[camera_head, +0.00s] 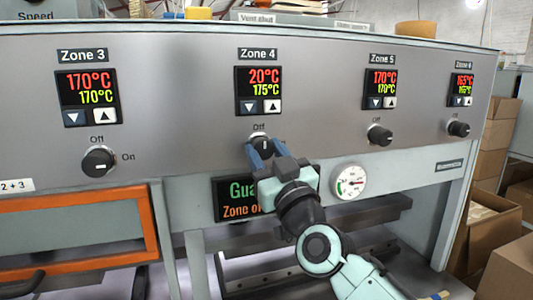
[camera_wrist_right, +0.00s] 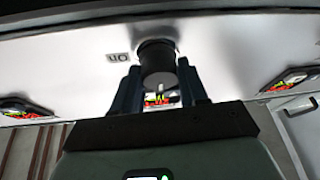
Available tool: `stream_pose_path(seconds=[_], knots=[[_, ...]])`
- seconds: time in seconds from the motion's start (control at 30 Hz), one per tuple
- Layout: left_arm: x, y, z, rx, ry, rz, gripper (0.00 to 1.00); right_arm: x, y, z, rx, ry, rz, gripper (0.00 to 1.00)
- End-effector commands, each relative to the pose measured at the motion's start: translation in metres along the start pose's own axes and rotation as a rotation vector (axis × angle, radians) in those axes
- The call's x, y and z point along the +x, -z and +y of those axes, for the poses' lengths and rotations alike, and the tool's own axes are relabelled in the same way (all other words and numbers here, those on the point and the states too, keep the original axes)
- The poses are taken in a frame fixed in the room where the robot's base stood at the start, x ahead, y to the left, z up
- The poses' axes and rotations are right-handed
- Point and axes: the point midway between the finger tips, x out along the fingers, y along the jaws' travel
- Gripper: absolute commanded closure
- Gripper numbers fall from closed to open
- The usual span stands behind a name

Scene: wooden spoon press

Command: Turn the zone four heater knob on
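The zone four heater knob (camera_head: 262,143) is a dark round knob under the Zone 4 display (camera_head: 259,90). Its white mark points up towards the Off label (camera_head: 259,127). My right gripper (camera_head: 267,150) is at the knob, coming from below and right. In the right wrist view the knob (camera_wrist_right: 158,66) sits between the two fingertips of the gripper (camera_wrist_right: 160,82), which are apart on either side of it; firm contact cannot be made out. The On label (camera_wrist_right: 118,57) shows upside down beside the knob. The Zone 4 display reads 20°C over 175°C. My left gripper is out of view.
Similar knobs sit under Zone 3 (camera_head: 98,161), Zone 5 (camera_head: 380,135) and Zone 6 (camera_head: 459,128). A round gauge (camera_head: 349,182) and a dark status screen (camera_head: 229,199) are close to my right gripper. An orange-framed guard (camera_head: 70,266) is at lower left.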

Motion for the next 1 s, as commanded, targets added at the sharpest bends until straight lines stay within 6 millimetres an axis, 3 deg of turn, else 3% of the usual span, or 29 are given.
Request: stream_pose_path(seconds=[0.03, 0.07, 0.1, 0.57, 1.0], knots=[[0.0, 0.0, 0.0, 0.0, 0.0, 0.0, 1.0, 0.0, 0.0, 0.0, 0.0, 0.0, 0.0, 0.75], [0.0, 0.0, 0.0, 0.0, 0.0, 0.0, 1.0, 0.0, 0.0, 0.0, 0.0, 0.0, 0.0, 0.84], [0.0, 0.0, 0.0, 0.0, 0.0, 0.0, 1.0, 0.0, 0.0, 0.0, 0.0, 0.0, 0.0, 0.88], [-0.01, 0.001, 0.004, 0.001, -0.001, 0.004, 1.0, 0.001, 0.002, -0.001, 0.092, -0.038, 0.004, 0.88], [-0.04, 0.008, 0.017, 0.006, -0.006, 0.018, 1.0, 0.001, 0.003, -0.003, 0.444, -0.186, 0.021, 0.88]])
